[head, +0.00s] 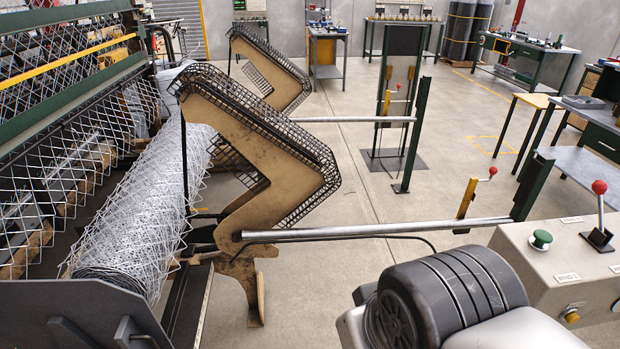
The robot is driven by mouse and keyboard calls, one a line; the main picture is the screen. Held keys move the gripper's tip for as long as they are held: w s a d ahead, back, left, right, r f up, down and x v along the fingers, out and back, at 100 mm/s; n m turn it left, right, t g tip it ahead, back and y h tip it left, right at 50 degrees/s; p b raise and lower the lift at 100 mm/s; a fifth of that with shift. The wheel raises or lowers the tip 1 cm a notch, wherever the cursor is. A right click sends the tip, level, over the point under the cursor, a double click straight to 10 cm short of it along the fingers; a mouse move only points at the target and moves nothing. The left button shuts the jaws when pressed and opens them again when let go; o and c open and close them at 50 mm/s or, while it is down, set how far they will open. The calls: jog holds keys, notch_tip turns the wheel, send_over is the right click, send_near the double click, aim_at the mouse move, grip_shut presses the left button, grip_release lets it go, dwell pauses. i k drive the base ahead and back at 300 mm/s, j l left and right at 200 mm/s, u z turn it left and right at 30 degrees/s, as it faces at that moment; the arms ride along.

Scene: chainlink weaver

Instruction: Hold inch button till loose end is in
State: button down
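The control box (525,262) stands at the lower right. On its top are a green mushroom button (541,239) and a red-knobbed lever (599,210); a yellow button (571,315) is on its front face. The small labels are too small to read surely, so I cannot tell which is the inch button. A roll of grey chain-link mesh (150,205) lies along the weaver at left. Its wires overlap, and I cannot single out a loose end.
Tan angled arms with black mesh edging (270,165) stand beside the roll. A long metal bar (375,231) runs from them to a dark green post (533,184). A second bar (350,119) lies behind. Open concrete floor (420,200) lies between; benches stand along the back and right.

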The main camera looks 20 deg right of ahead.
aim_at(571, 319)
jog(key=k+l, duration=0.7)
jog(key=l, duration=0.2)
jog(key=l+z, duration=0.1)
jog(key=z, duration=2)
